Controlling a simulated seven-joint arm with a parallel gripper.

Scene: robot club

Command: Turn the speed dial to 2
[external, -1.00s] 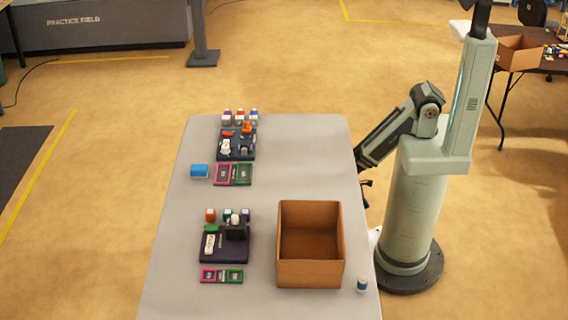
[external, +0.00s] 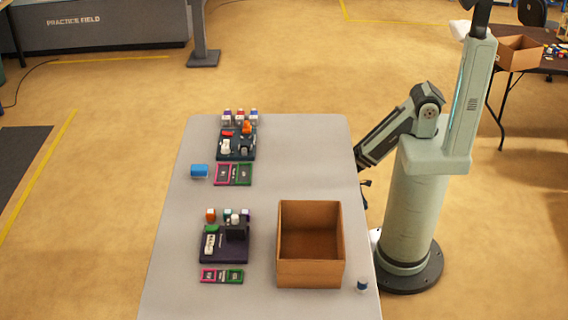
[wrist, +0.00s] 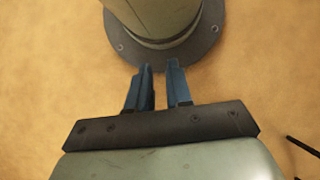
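Two control boards are on the grey table in the external view. The far one is dark teal (external: 236,155), with white, red and orange parts on it. The near one is dark purple (external: 224,257), with a white part, a green part and a black block. The speed dial and its numbers are too small to tell apart. My gripper (wrist: 158,66) hangs over the floor by my base in the wrist view, its two blue fingers apart with nothing between them. In the external view it is low beside the table's right edge, partly hidden, away from both boards.
An open cardboard box (external: 310,276) stands at the table's near right, with a small blue-and-white container (external: 362,285) by the corner. Pink-and-green card strips (external: 222,276) and a blue object (external: 199,171) lie near the boards. Small bottles (external: 240,117) stand at the back. The table's middle is clear.

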